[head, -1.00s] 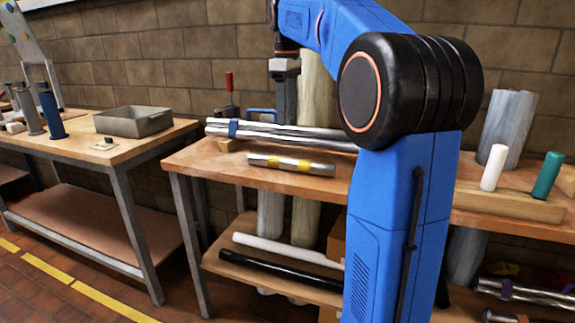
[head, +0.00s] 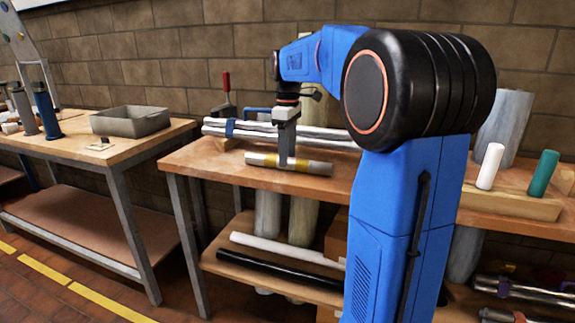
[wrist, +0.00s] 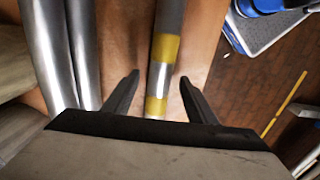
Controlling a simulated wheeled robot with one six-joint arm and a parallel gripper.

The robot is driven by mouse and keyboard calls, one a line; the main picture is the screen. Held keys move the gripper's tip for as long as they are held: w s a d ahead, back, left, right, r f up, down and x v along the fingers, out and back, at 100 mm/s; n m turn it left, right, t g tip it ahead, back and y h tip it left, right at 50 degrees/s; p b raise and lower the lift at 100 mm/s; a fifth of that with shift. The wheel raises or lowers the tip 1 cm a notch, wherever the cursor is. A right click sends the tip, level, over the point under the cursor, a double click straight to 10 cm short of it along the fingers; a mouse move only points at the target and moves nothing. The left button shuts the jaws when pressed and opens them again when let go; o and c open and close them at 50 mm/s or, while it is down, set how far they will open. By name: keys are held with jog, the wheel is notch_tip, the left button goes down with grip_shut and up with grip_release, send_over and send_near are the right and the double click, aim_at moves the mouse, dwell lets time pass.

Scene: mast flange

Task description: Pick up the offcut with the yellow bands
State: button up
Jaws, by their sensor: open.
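The offcut with the yellow bands (head: 315,168) is a short metal tube lying on the wooden bench near its front edge. In the wrist view the offcut (wrist: 160,75) runs up the picture between my two fingers, with two yellow bands showing. My gripper (wrist: 153,95) is open, one finger on each side of the tube with a gap to both. In the head view my gripper (head: 287,160) is low over the tube's middle and hides part of it. I cannot tell how far the fingertips reach down beside it.
A red-handled clamp (head: 225,95) stands behind. White and green cylinders (head: 490,166) stand at right. The bench (head: 205,160) is bare at left.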

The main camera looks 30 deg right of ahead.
jog(key=shift+f, duration=0.9)
jog(key=c, duration=1.3)
jog(key=shift+r, duration=0.1)
